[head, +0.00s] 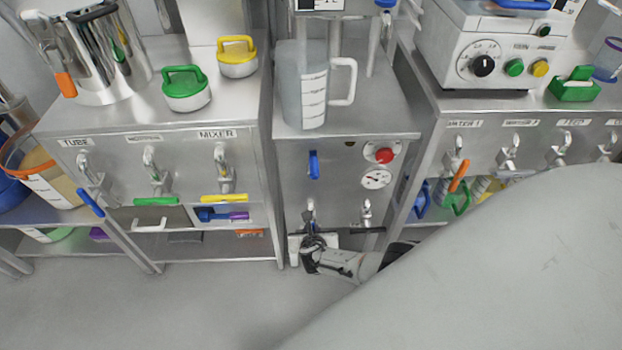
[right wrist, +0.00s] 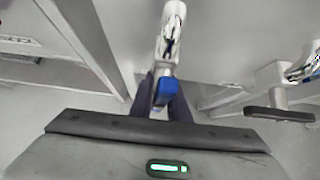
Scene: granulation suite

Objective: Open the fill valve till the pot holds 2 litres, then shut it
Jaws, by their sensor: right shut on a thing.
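A clear measuring jug (head: 290,85) with marks and a white handle stands on top of the middle steel unit. I cannot make out a liquid level in it. On the unit's front, a left tap (head: 310,209) and a right tap (head: 367,210) sit low down. My right gripper (head: 315,243) is at the left tap. In the right wrist view its fingers (right wrist: 165,100) are shut on a blue valve handle (right wrist: 164,93) below the metal tap body. No label on these taps is readable. My left gripper is not in view.
The right tap has a dark bar handle (right wrist: 264,114), close beside my right gripper. Above are a blue lever (head: 314,165), a red button (head: 384,156) and a gauge (head: 376,179). Steel benches with labelled valves flank the unit. The floor (head: 215,305) in front is clear.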

